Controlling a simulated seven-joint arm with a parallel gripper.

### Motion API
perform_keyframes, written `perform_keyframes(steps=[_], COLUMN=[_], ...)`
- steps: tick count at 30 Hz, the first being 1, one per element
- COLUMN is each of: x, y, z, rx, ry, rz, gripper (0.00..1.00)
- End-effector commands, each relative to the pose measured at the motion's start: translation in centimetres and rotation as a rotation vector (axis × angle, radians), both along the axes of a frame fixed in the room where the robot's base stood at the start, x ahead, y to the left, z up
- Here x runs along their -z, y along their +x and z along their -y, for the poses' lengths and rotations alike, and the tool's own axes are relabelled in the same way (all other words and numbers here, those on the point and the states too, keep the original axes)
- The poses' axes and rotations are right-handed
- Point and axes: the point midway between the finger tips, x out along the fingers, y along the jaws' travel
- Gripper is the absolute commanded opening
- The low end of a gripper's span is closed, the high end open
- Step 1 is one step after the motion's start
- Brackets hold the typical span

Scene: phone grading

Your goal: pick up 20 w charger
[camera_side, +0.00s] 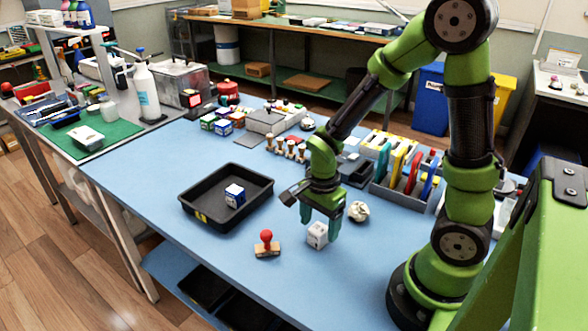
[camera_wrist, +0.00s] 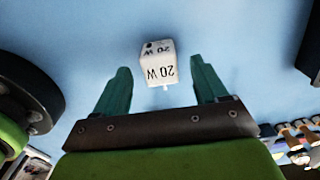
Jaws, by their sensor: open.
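The 20 W charger (camera_side: 317,236) is a small white block on the blue table, below my gripper. In the wrist view the charger (camera_wrist: 158,64) shows "20 W" printed on two faces and a small pale prong at its near edge. My gripper (camera_side: 321,221) is open, with its green fingers pointing down. In the wrist view my gripper (camera_wrist: 160,78) has one finger to each side of the charger, with blue gaps between; neither finger visibly touches it.
A black tray (camera_side: 262,190) holding a blue-and-white cube (camera_side: 234,195) lies to the left. A red-handled stamp (camera_side: 267,245) stands left of the charger. A crumpled pale ball (camera_side: 358,211) lies close on the right. The table front between stamp and my base is clear.

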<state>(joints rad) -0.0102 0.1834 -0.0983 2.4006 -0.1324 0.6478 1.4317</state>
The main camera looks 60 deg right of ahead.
Motion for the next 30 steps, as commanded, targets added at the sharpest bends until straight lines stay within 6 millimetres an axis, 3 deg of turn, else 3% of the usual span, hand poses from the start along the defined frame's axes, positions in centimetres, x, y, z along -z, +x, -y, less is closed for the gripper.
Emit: perform_keyframes(steps=[6, 15, 26, 30], x=[2.8, 3.2, 3.1, 3.1], y=[0.0, 0.0, 0.1, 0.1], z=[0.0, 0.0, 0.0, 0.0], rx=[0.001, 0.001, 0.001, 0.001], ry=[-0.001, 0.000, 0.000, 0.000], rz=[-0.003, 0.001, 0.000, 0.001], gripper=[0.72, 0.72, 0.17, 0.15])
